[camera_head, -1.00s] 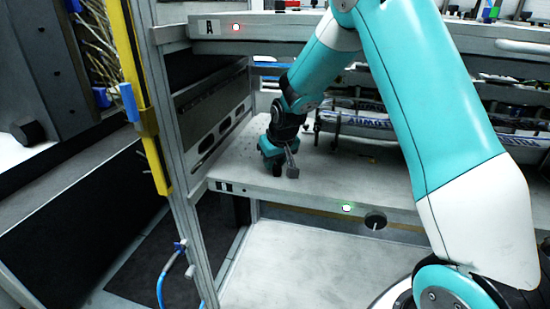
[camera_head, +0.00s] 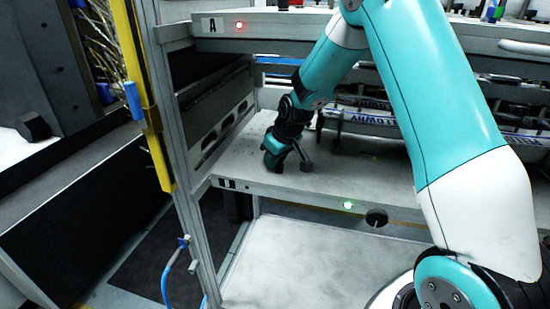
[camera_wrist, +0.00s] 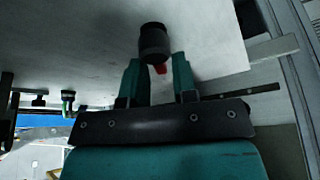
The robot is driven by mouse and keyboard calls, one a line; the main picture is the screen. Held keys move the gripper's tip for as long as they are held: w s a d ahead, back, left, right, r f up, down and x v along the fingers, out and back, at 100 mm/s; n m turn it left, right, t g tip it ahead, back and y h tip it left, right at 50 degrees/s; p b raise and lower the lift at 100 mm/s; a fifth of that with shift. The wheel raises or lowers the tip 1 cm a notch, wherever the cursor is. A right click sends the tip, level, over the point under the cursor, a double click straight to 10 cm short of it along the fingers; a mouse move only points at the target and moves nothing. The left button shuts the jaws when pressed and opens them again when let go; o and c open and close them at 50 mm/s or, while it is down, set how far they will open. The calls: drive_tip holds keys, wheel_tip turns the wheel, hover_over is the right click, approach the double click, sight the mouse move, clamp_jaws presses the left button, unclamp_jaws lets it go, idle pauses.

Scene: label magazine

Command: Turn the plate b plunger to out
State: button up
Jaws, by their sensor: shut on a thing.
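The lower plate (camera_head: 290,192), whose label at its left front corner is too small to read surely, is a pale shelf with a green light on its front edge. My gripper (camera_head: 273,158) is low over its left part, in front of the holed side wall. In the wrist view my gripper (camera_wrist: 158,72) has its two teal fingers shut on a black round plunger (camera_wrist: 153,40). A small red part (camera_wrist: 160,69) shows between the fingers. The plunger stands against the pale plate surface (camera_wrist: 95,45). In the head view the plunger is hidden by my gripper.
Racks with lettered strips (camera_head: 365,117) fill the back right. A grey upright post (camera_head: 170,130) stands at the left.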

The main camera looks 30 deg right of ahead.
sight(282, 164)
drive_tip(key=o, duration=0.7)
drive_tip(key=shift+d, duration=0.1)
drive_tip(key=shift+c, duration=0.2)
drive_tip(key=shift+r, duration=0.15)
drive_tip(key=s+r, duration=0.2)
drive_tip(key=shift+d+r, duration=0.3)
drive_tip(key=shift+d, duration=0.05)
drive_tip(key=s+d, duration=0.1)
drive_tip(key=s, duration=0.2)
drive_tip(key=s+d, duration=0.1)
drive_tip(key=s, duration=0.3)
drive_tip(key=s+b, duration=0.1)
drive_tip(key=s, duration=0.2)
drive_tip(key=shift+s+d, duration=0.4)
